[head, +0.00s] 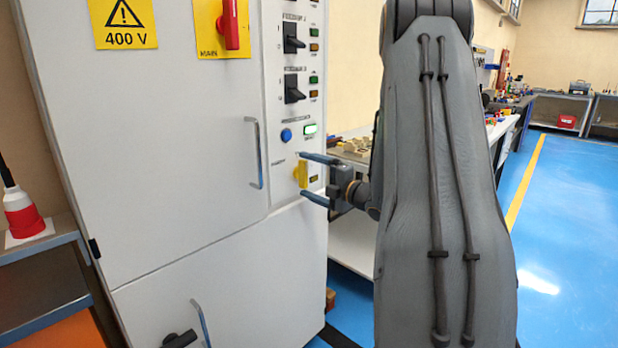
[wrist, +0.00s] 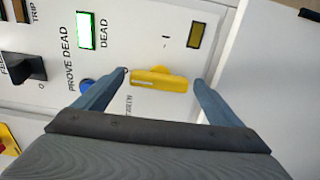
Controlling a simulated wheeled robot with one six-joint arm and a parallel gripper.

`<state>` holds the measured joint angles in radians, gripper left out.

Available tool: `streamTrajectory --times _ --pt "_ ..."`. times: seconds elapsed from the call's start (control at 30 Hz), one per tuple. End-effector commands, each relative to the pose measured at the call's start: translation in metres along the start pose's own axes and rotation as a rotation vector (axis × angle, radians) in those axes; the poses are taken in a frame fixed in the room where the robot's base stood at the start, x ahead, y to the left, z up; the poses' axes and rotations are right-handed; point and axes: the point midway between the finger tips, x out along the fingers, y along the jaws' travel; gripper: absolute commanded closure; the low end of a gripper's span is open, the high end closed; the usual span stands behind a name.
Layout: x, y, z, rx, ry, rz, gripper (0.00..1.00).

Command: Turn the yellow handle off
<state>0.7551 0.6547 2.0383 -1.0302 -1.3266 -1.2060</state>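The yellow handle (head: 301,172) is a small rotary handle low on the white cabinet's control strip. In the wrist view the yellow handle (wrist: 158,80) lies lengthwise across the gap between my fingers. My gripper (head: 317,179) is open, its two blue-grey fingers pointing at the panel, one above and one below the handle in the head view. In the wrist view my gripper (wrist: 160,88) has a finger on each side of the handle, with gaps at both ends. I see no contact. The handle's mount is partly hidden.
The white cabinet (head: 180,130) carries a red switch (head: 231,25), black switches (head: 294,88), a blue button (head: 286,135) and a lit green-white "DEAD" lamp (head: 310,130). A door pull (head: 255,152) stands out to the left. A cluttered bench (head: 500,128) lies behind my arm. Blue floor is clear at right.

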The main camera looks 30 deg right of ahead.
Motion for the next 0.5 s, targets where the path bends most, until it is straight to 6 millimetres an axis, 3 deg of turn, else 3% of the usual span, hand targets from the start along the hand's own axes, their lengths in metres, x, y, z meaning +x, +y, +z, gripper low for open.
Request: streamTrajectory --times 0.3,0.5 --pt "-0.002 0.001 0.000 0.001 0.000 0.001 0.11" --pt "-0.027 0.000 0.001 0.001 -0.003 0.001 0.11"
